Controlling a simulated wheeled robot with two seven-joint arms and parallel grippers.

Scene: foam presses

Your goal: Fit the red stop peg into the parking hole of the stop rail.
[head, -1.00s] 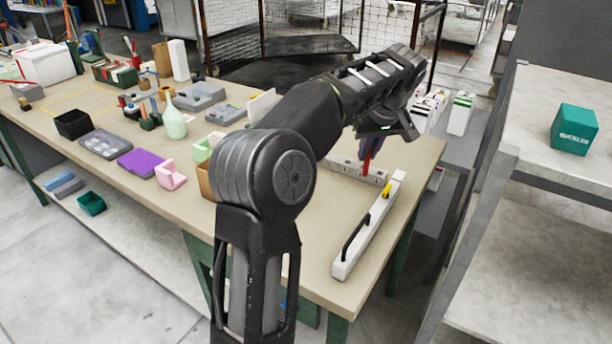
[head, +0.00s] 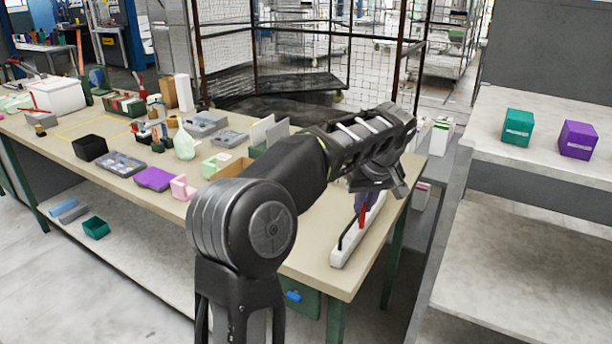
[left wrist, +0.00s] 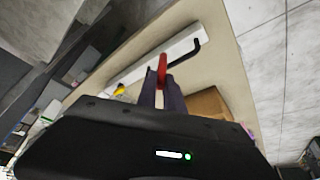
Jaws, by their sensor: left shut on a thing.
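My left gripper (head: 364,200) is shut on the red stop peg (head: 362,217), which points down from the fingertips. In the left wrist view the red peg (left wrist: 162,68) stands between the dark fingers (left wrist: 163,90). A long white bar (head: 343,258) with a black handle (head: 347,237) lies near the table's right end; the peg shows in front of it. In the left wrist view the white bar (left wrist: 170,50) also carries a yellow part (left wrist: 120,89). I cannot tell whether the peg touches the bar. No parking hole can be made out. My right gripper is not in view.
The tan table (head: 318,265) is bare left of the bar. A pink holder (head: 183,188), a purple tray (head: 154,179) and other items stand further left. A shelf on the right holds a green box (head: 517,127) and a purple box (head: 578,140).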

